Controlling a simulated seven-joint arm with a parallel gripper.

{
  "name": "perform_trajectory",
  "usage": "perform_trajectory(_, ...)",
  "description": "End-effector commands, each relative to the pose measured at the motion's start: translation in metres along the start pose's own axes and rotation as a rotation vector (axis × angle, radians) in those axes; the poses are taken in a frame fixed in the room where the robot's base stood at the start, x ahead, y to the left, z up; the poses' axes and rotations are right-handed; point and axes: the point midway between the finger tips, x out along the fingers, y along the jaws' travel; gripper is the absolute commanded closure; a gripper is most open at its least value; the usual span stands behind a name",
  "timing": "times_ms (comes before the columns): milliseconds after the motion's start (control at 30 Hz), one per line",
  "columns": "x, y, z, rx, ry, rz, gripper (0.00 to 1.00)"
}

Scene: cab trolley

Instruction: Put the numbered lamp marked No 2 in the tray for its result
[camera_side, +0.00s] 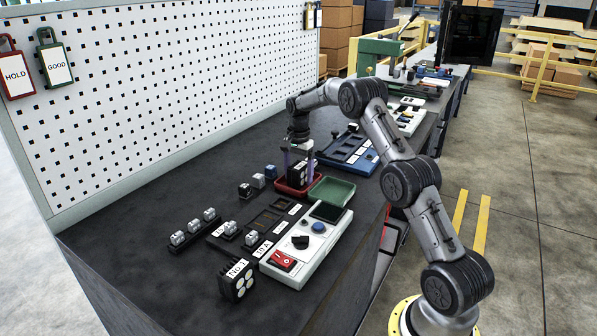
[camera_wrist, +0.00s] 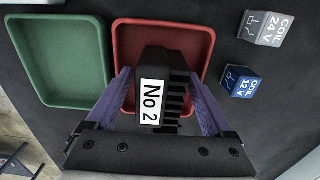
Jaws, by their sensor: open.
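The lamp marked No 2 (camera_wrist: 155,90) is a black finned block with a white label. It stands in the red tray (camera_wrist: 163,27) as far as I can see; its underside is hidden. In the side view, the lamp (camera_side: 299,173) shows over the red tray (camera_side: 297,191). My gripper (camera_wrist: 165,95) is open, with one purple finger on each side of the lamp. It also shows in the side view (camera_side: 298,160), pointing down over the red tray. The green tray (camera_wrist: 65,60), empty, lies beside the red one; it also shows in the side view (camera_side: 331,191).
The lamp marked No 1 (camera_side: 237,280) stands near the front. A white test unit (camera_side: 308,248) sits beside the trays. Two coil blocks, 24 V (camera_wrist: 266,27) and 12 V (camera_wrist: 240,81), stand near the red tray. The pegboard has red HOLD (camera_side: 15,68) and green GOOD (camera_side: 55,58) tags.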

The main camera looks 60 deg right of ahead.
Motion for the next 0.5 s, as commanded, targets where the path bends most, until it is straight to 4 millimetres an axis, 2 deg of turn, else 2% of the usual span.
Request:
perform_trajectory(167,-0.016,-0.001,-0.001,0.0,0.002,-0.003,0.14)
perform_trajectory(500,-0.084,-0.001,-0.001,0.0,0.003,-0.005,0.14)
